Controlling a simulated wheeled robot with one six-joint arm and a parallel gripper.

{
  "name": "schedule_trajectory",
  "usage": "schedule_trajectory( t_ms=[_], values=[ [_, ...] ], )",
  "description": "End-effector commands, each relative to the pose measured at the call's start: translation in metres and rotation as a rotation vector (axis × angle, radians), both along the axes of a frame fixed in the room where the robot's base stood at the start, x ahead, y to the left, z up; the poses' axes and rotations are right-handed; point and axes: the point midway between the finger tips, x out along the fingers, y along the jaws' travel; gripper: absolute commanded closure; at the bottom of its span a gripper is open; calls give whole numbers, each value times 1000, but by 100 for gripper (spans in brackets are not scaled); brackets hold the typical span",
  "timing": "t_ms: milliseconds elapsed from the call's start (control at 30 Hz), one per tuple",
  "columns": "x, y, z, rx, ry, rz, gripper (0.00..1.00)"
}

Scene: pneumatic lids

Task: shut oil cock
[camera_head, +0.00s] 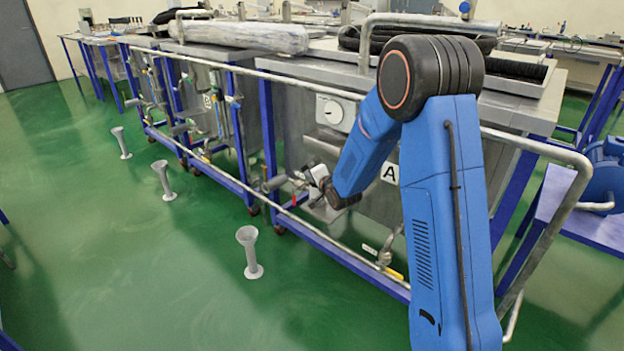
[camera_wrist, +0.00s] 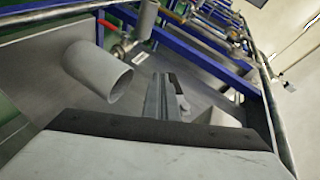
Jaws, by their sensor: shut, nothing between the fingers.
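My gripper (camera_wrist: 166,78) is shut and empty, its two thin fingers together in the wrist view. In the head view its white body (camera_head: 318,178) is low at the front of the tank marked A, and the fingers cannot be made out. A red-handled valve (camera_wrist: 107,24) is beyond and left of the fingers, apart from them; in the head view a small red handle (camera_head: 294,200) shows just left of my gripper. A yellow-handled valve (camera_head: 392,272) is low at the right. No label tells me which one is the oil cock.
A grey open pipe end (camera_wrist: 110,80) is close left of the fingers. A long handrail (camera_head: 290,80) and blue frames (camera_head: 245,190) run along the tanks. Grey floor stands (camera_head: 248,252) are on the green floor, which is otherwise largely clear at left.

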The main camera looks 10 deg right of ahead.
Motion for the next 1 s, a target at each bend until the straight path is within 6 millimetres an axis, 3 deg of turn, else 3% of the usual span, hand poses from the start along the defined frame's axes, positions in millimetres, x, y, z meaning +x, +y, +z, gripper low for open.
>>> schedule_trajectory(
  t_ms=[400, 1000],
  values=[
    [9, 7, 0, 134, -182, 0, 100],
    [15, 12, 4, 138, -188, 1, 100]
  ],
)
